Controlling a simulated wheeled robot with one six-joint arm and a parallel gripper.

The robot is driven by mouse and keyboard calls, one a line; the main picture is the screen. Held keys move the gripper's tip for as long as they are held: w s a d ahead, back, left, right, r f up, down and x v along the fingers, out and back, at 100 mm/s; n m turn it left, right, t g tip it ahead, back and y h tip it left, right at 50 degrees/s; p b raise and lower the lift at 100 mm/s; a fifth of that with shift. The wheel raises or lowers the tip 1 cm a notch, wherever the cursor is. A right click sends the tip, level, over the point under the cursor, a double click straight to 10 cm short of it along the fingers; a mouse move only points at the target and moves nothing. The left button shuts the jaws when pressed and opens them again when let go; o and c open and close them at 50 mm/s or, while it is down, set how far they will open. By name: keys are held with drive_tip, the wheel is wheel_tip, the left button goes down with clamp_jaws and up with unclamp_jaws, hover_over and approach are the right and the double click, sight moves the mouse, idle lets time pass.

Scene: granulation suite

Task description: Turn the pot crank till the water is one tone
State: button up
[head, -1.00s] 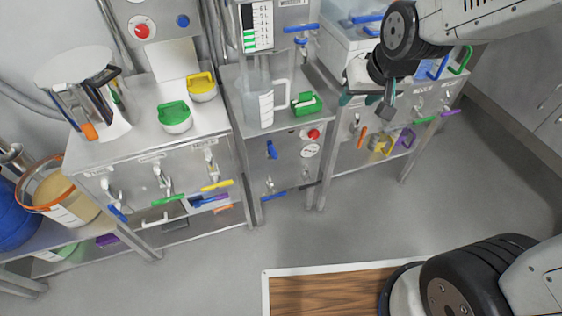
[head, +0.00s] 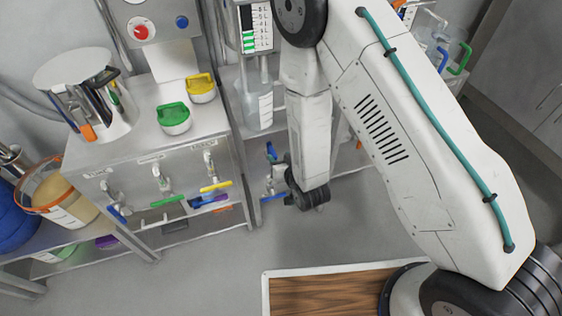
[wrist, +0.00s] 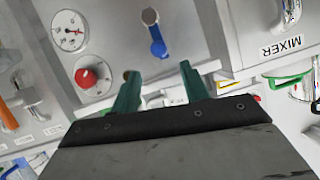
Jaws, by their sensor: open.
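In the wrist view my gripper (wrist: 158,72) is open and empty, its two green fingers pointing at a grey metal front panel. A blue lever (wrist: 156,38) hangs from a metal stem on that panel, beyond the fingertips, with no contact visible. In the head view a blue lever (head: 271,151) shows on the middle cabinet; my arm hides most of that cabinet and my gripper. A shiny steel pot (head: 98,104) with a wide round top stands on the left cabinet. I cannot make out a clear crank or any water inside the pot.
A red knob (wrist: 88,77) and a dial gauge (wrist: 70,31) sit beside the lever. A clear jug (head: 259,103) stands on the middle cabinet. The floor (head: 205,275) in front is clear.

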sight(275, 155)
drive_tip(key=shift+s+a+f, duration=0.1)
drive_tip(key=shift+s+f, duration=0.15)
drive_tip(key=shift+f, duration=0.15)
drive_tip(key=shift+w+a+f, duration=0.1)
drive_tip(key=x, duration=0.7)
drive_tip(key=shift+w+a, duration=0.15)
drive_tip(key=shift+w, duration=0.1)
clamp_jaws()
